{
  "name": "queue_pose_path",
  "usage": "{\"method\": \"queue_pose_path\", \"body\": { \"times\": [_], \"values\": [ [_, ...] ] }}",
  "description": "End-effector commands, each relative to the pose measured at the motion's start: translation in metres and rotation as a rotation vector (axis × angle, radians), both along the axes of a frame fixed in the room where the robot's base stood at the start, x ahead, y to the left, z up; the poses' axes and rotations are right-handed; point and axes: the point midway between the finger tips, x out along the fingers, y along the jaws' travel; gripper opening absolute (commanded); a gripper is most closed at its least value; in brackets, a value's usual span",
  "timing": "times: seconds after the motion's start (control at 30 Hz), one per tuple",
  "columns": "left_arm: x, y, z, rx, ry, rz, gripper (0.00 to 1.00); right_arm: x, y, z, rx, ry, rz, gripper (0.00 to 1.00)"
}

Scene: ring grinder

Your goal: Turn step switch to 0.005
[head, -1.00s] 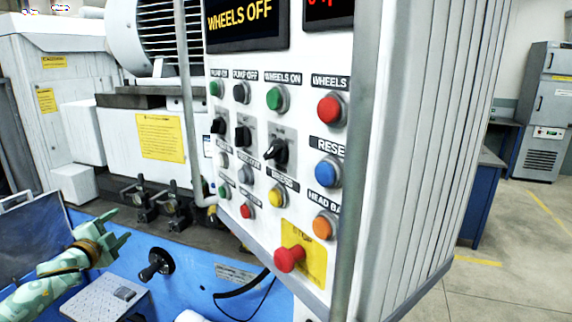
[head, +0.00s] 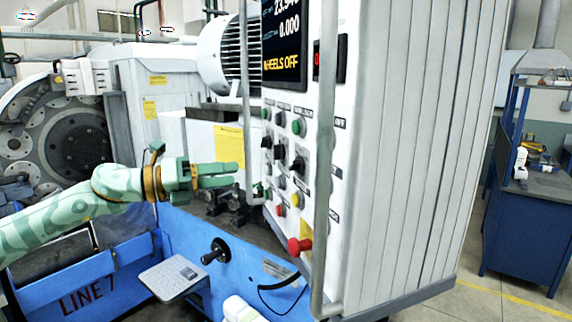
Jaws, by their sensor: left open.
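The control panel (head: 312,185) is a tall white box seen at a slant, with rows of buttons and a row of black rotary switches: a left one (head: 267,142), a middle one (head: 280,152) and a right one (head: 298,164). Their labels are too small to read, so I cannot tell which is the step switch or its setting. My left gripper (head: 236,174), pale green, is open and empty. Its fingers point right towards the panel, left of the switches in the picture, apparently apart from them. My right gripper is not in view.
A grey vertical pipe (head: 325,150) runs along the panel's near edge, and a thinner one (head: 247,100) along its far side. A red stop knob (head: 299,246) sticks out low on the panel. A black handwheel knob (head: 215,252) stands out below my left gripper.

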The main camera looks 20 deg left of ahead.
Motion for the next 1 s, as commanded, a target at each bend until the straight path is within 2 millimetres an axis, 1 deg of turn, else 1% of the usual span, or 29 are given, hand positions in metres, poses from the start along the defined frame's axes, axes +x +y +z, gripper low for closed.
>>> {"method": "queue_pose_path", "body": {
  "times": [0.03,0.1,0.3,0.5,0.63,0.93,0.97,1.0],
  "values": [
    [0.007,-0.011,0.005,-0.003,-0.001,-0.004,0.56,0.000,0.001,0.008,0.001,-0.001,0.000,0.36],
    [0.018,-0.026,0.006,-0.003,-0.001,-0.005,0.56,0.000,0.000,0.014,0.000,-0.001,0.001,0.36],
    [0.049,-0.066,0.005,-0.003,-0.001,-0.002,0.56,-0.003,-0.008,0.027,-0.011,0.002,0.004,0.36],
    [0.070,-0.093,0.003,-0.004,0.001,0.001,0.56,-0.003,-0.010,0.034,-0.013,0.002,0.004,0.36],
    [0.077,-0.101,0.002,-0.003,0.000,0.002,0.56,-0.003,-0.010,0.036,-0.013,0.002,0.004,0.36],
    [0.079,-0.104,0.001,-0.003,0.001,0.003,0.56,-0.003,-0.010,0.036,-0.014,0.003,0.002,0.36],
    [0.079,-0.104,0.001,-0.003,0.001,0.003,0.54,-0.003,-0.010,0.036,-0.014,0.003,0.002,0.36],
    [0.079,-0.104,0.001,-0.003,0.001,0.003,0.42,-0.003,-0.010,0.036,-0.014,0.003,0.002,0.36]
  ]
}}
